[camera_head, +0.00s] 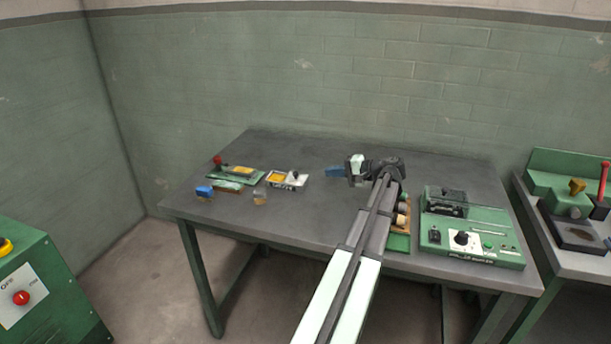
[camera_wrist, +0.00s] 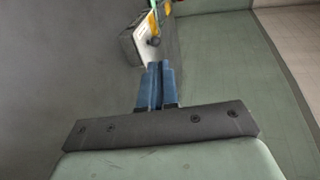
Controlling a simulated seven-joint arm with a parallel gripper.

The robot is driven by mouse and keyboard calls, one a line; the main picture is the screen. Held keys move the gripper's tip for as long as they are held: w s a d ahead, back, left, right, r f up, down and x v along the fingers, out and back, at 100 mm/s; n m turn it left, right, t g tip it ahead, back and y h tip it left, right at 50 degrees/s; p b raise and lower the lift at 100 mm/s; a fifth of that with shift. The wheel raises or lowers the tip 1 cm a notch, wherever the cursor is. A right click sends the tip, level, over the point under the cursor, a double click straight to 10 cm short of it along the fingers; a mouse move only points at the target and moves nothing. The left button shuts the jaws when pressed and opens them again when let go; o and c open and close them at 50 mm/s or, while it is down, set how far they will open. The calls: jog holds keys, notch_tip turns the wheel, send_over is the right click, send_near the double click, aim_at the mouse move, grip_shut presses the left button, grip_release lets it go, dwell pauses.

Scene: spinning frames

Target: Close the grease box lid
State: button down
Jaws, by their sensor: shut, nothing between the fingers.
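The grease box (camera_head: 287,185) looks like a small grey box on the left half of the table. Yellow shows at its left part, and a white lid (camera_head: 299,180) with a dark round knob covers its right part. My gripper (camera_head: 329,172) is to the right of the box, its blue fingers pointing left towards it with a gap between. In the wrist view the blue fingers (camera_wrist: 159,66) are pressed together and empty. The box (camera_wrist: 128,48) is just beyond their tips there, with its dark knob and some yellow showing; its far end is cut off.
A green machine (camera_head: 470,243) stands on the table's right. The table (camera_head: 290,220) is clear in front of the box.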

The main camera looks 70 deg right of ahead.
jog(key=x, duration=0.7)
jog(key=d+f+x, duration=0.1)
jog(key=x, duration=0.3)
jog(key=shift+f, duration=0.2)
dwell(0.4)
jog(key=w, duration=0.8)
jog(key=shift+w+r, duration=0.1)
jog(key=v, duration=1.4)
jog(key=shift+s+a, duration=0.15)
jog(key=shift+s, duration=0.15)
